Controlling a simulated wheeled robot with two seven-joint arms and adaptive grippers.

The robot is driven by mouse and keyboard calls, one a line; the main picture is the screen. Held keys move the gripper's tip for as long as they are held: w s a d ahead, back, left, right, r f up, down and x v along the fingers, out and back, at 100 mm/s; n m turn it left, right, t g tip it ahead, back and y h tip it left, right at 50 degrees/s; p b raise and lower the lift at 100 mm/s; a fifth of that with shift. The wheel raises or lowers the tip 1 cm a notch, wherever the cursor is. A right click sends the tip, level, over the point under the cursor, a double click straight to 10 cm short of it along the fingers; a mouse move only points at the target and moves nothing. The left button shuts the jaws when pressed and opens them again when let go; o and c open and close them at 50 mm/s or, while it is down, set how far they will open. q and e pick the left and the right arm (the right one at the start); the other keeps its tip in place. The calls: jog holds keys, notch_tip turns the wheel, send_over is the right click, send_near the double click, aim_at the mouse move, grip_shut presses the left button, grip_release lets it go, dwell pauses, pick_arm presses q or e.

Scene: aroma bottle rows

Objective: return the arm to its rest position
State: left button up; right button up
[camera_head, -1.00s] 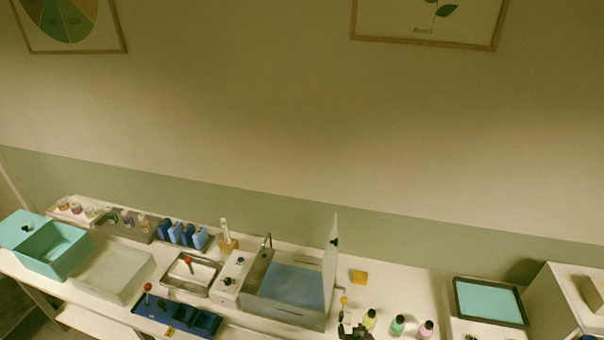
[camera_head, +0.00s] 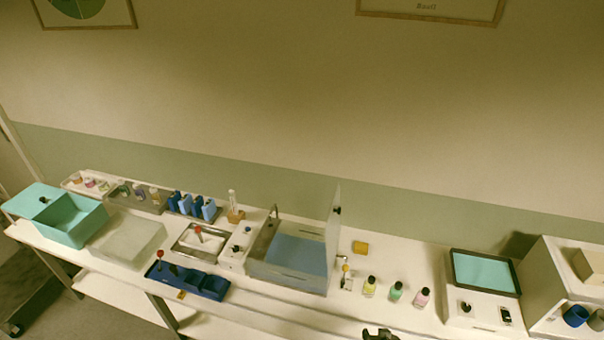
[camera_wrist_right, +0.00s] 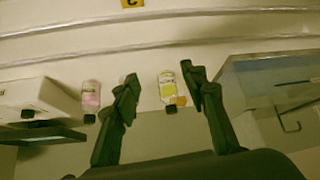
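My right gripper (camera_head: 380,333) shows at the bottom edge of the head view, in front of the bench and apart from the bottles. In the right wrist view its two dark fingers (camera_wrist_right: 158,75) are spread with nothing held between them. A yellow bottle (camera_head: 369,286), a green bottle (camera_head: 396,291) and a pink bottle (camera_head: 422,298) stand upright in a row on the bench. In the wrist view the yellow bottle (camera_wrist_right: 167,88) appears beyond the finger gap, the pink bottle (camera_wrist_right: 91,95) is left of it, and the green one is mostly hidden by a finger. My left gripper is not in view.
A clear-walled station (camera_head: 288,279) with a raised panel stands left of the bottles. A teal-topped unit (camera_head: 484,272) and a white cabinet (camera_head: 550,270) stand to the right. A blue tray (camera_head: 206,284) lies near the front edge. Bench space before the bottles is clear.

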jog(key=s+d+r+g, duration=0.2)
jog(key=s+d, duration=0.3)
jog(key=s, duration=0.7)
jog(key=s+d+r+g, duration=0.2)
jog(key=s+d, duration=0.3)
jog(key=s, duration=0.6)
notch_tip(320, 180, down, 35)
jog(key=s+a+n+g+b, duration=0.1)
jog(key=a+b, duration=0.1)
jog(key=b, duration=0.6)
pick_arm(q)
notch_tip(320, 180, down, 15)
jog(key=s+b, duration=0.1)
jog(key=b, duration=0.6)
pick_arm(e)
jog(key=s+f, duration=1)
jog(key=f, duration=0.3)
jog(key=s+f+n+g, duration=0.1)
jog(key=s+f, duration=0.9)
jog(key=f, duration=0.4)
jog(key=shift+s+d+f+g+y, duration=0.2)
jog(key=shift+s+d+g+y, duration=0.1)
jog(key=shift+s+y, duration=0.1)
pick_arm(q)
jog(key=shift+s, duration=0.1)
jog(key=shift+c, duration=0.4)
pick_arm(e)
jog(key=shift+a, duration=0.1)
jog(key=shift+c, duration=0.4)
